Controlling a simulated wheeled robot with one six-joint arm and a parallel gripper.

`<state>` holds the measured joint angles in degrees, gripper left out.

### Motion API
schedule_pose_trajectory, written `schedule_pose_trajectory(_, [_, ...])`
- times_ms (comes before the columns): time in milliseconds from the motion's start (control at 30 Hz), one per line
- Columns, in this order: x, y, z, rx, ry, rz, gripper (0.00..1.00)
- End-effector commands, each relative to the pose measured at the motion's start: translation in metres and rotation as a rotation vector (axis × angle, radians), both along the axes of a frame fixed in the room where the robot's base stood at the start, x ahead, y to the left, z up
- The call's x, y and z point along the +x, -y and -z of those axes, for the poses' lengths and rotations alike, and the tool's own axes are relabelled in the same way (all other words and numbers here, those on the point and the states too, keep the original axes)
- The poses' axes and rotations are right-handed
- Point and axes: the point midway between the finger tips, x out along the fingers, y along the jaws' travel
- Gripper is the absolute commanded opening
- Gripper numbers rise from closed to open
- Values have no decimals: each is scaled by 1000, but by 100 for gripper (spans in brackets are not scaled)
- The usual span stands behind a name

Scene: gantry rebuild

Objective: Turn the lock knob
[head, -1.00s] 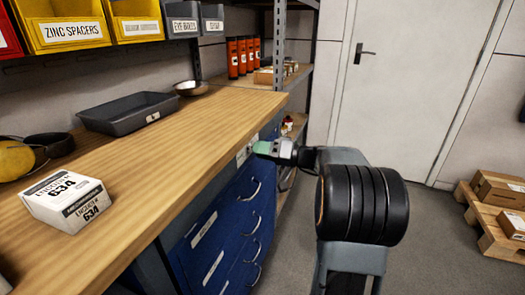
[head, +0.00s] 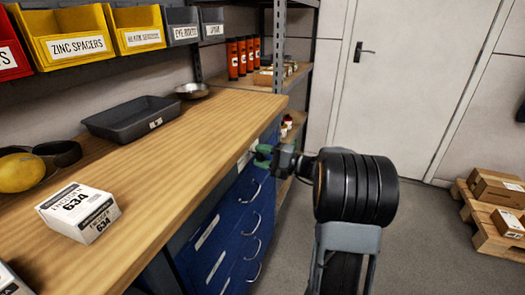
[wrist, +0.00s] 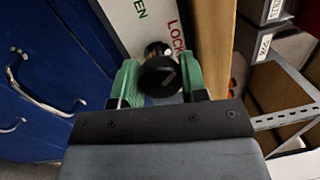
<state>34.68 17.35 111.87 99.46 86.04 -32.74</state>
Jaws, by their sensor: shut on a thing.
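The lock knob (wrist: 160,76) is round and black, with a short pale mark on its face slanting to the upper right. It sits in front of a white plate (wrist: 127,14) with green letters ending in "EN" and red letters starting "LOCK". My gripper (wrist: 161,83) has its green fingers on either side of the knob, shut on it. In the head view my gripper (head: 264,156) is at the end of the workbench, just below the top and above the blue drawers (head: 232,230). The knob is hidden there.
The wooden bench top (head: 190,130) holds a grey tray (head: 131,117), a metal bowl (head: 192,90) and a white box (head: 78,212). A shelf rack stands behind the bench. Clear floor lies to the right, with cartons on a pallet (head: 487,225).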

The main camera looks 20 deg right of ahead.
Motion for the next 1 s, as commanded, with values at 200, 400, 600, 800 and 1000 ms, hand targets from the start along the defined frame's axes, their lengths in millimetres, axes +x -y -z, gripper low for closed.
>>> schedule_pose_trajectory(200, [0,0,-5,152,-138,0,16])
schedule_pose_trajectory(400, [0,0,-5,278,-252,0,16])
schedule_pose_trajectory(600, [0,0,-4,378,-344,0,16])
schedule_pose_trajectory(800, [0,0,-3,446,-405,1,16])
schedule_pose_trajectory(1000, [0,0,-2,483,-438,1,16])
